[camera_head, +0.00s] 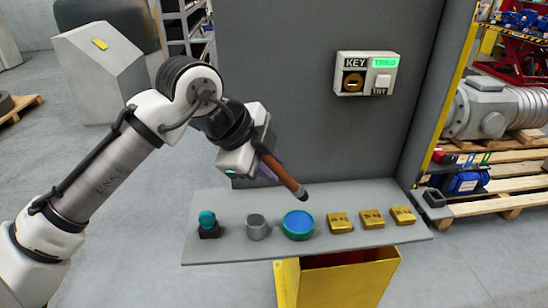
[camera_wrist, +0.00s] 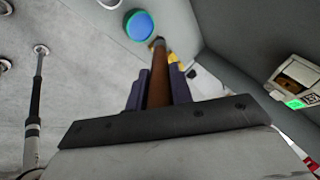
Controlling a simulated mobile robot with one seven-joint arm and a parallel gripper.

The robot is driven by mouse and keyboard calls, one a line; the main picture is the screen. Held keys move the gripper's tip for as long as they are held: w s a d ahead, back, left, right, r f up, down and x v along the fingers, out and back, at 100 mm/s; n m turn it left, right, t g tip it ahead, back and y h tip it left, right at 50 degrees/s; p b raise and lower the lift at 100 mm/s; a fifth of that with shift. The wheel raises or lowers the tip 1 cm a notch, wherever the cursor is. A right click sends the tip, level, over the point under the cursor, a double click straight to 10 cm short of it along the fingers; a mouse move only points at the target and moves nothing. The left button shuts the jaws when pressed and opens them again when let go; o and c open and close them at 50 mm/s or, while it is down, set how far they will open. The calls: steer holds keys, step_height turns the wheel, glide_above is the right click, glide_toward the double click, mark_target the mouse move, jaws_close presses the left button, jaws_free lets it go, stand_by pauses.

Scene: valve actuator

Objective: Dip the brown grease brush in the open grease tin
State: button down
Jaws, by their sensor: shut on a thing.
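The brown grease brush (camera_head: 280,173) is held in my gripper (camera_head: 262,160), tilted, with its dark tip down and to the right. In the wrist view the brush (camera_wrist: 158,88) runs between the two fingers of my gripper (camera_wrist: 158,88). The open grease tin (camera_head: 299,224) is round, with a blue inside and a green-blue rim, and stands on the grey shelf (camera_head: 220,246). The brush tip is above the tin and apart from it in the head view. In the wrist view the tin (camera_wrist: 139,26) shows beyond the tip, slightly left.
Left of the tin stand a grey cylinder (camera_head: 257,227) and a teal-topped dark object (camera_head: 208,224). Right of it lie several gold blocks (camera_head: 341,223). A grey wall panel behind bears a key box (camera_head: 366,73). A yellow bin (camera_head: 335,284) is below the shelf.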

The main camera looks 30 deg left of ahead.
steer(key=shift+f+b, duration=2)
steer(key=shift+f, duration=0.65)
steer(key=shift+f+b, duration=0.4)
steer(key=shift+f, duration=0.4)
step_height(320, 180, up, 7)
steer(key=p, duration=0.6)
stand_by(0.4)
stand_by(0.7)
